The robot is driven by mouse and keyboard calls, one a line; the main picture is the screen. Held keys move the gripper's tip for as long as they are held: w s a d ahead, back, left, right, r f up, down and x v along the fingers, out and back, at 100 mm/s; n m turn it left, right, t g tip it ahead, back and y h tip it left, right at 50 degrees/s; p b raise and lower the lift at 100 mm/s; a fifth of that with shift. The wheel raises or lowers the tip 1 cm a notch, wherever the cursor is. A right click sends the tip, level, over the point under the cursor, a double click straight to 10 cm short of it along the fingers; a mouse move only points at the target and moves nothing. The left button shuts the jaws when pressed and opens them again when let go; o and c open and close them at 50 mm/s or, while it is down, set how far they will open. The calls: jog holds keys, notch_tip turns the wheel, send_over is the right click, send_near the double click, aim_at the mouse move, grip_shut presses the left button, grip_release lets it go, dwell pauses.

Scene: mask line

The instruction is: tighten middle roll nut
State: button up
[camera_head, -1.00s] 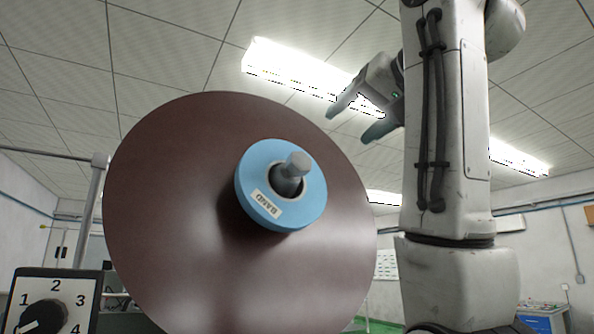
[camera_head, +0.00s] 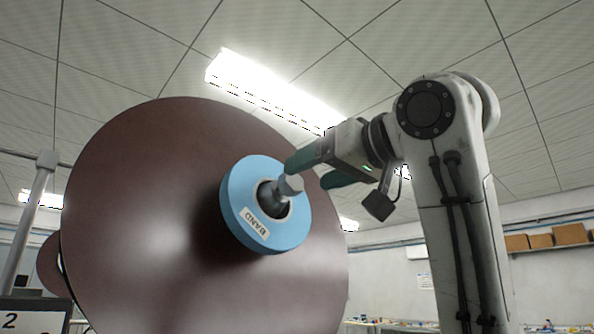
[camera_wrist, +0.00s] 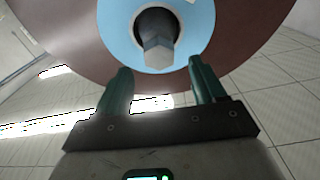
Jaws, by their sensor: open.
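The grey nut (camera_head: 291,185) sits at the end of a dark spindle in the centre of the blue hub (camera_head: 238,208) labelled BAND, on the front of a large brown disc-shaped roll (camera_head: 140,190). My gripper (camera_head: 306,170) comes from the right, open and empty, with its two green fingers close to the nut. In the wrist view, the nut (camera_wrist: 157,54) shows as a hexagonal end just beyond and between the open fingertips of my gripper (camera_wrist: 160,69). I see no contact between fingers and nut.
Behind the roll at the left is another brown roll edge (camera_head: 50,262). Cardboard boxes (camera_head: 548,238) sit on a shelf at the far right.

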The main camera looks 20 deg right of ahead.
aim_at(295, 181)
jog(key=shift+p+x, duration=0.75)
jog(key=shift+x, duration=1.7)
jog(key=shift+c, duration=0.5)
jog(key=c, duration=1)
jog(key=shift+o, duration=0.2)
jog(key=shift+m, duration=0.7)
jog(key=shift+h, duration=0.3)
jog(key=o, duration=1.1)
jog(key=shift+c, duration=0.2)
